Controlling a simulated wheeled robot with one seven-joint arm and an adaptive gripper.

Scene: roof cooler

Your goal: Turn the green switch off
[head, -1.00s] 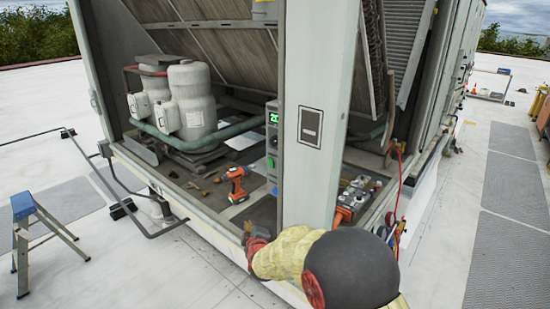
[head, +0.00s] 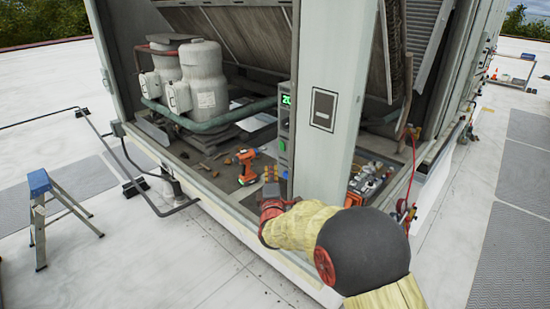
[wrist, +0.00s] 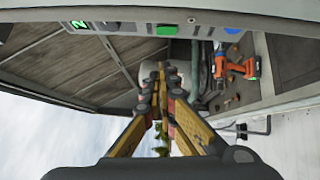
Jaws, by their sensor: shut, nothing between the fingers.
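The green switch (head: 282,146) is on a narrow grey control panel (head: 291,124) beside the cabinet's corner post. In the wrist view the green switch (wrist: 166,30) shows on the panel (wrist: 135,27) along the top edge, with a blue button (wrist: 232,30) to its right. My gripper (head: 271,174) is in front of and below the panel in the head view. Its yellow fingers (wrist: 162,72) are shut and empty in the wrist view, apart from the switch. I cannot tell the switch's position.
An orange drill (head: 247,165) lies on the cabinet floor left of my gripper. White tanks (head: 207,85) stand farther back. The broad corner post (head: 322,150) is to the right of the panel. A stepladder (head: 40,190) stands on the roof at left.

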